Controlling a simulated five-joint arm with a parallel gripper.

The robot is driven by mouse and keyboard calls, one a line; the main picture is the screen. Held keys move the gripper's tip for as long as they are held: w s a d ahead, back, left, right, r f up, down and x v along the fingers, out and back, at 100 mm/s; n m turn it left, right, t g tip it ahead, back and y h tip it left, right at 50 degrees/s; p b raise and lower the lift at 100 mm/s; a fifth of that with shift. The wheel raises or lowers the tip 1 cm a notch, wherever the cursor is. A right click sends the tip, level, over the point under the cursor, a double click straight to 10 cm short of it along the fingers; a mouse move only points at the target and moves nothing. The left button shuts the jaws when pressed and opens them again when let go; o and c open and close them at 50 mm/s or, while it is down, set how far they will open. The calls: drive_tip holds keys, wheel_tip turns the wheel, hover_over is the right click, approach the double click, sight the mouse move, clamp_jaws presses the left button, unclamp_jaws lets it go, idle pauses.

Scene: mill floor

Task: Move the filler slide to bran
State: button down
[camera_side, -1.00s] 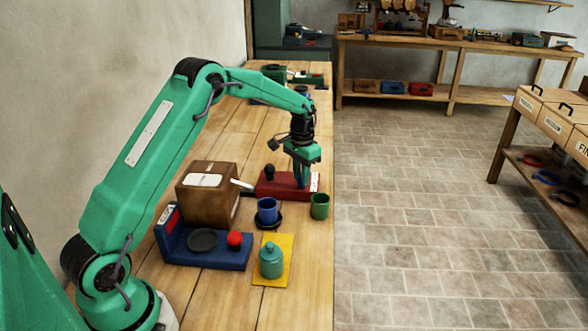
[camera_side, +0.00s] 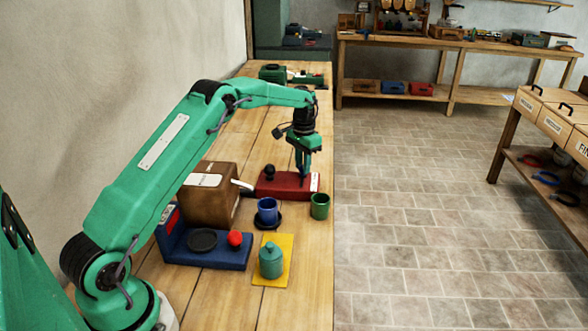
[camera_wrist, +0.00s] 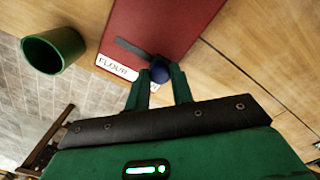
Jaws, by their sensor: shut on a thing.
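The filler is a red base (camera_side: 283,186) on the bench. Its top has a dark slot, seen in the wrist view (camera_wrist: 133,49), with a blue slide knob (camera_wrist: 159,72) at the slot's right end. A white label reading FLOUR (camera_wrist: 117,68) lies along the edge. A second label (camera_wrist: 154,87) beside it is mostly hidden by my finger, and I cannot read it. My gripper (camera_side: 304,178) reaches down over the right part of the base. In the wrist view my gripper (camera_wrist: 161,82) is shut on the slide knob.
A green cup (camera_side: 320,207) stands just in front of the base, and a blue cup (camera_side: 267,212) on a dark saucer is left of it. A brown box (camera_side: 207,204), a blue unit (camera_side: 213,257) and a teal jar (camera_side: 271,263) on a yellow mat (camera_side: 273,281) stand nearer.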

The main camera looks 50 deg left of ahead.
drive_tip(key=shift+w+a+r, duration=0.1)
drive_tip(key=shift+w+a, duration=0.15)
drive_tip(key=c, duration=1.6)
unclamp_jaws()
drive_tip(key=o, duration=0.4)
drive_tip(key=shift+s, duration=0.1)
drive_tip(key=shift+d, duration=0.1)
drive_tip(key=shift+r, duration=3.9)
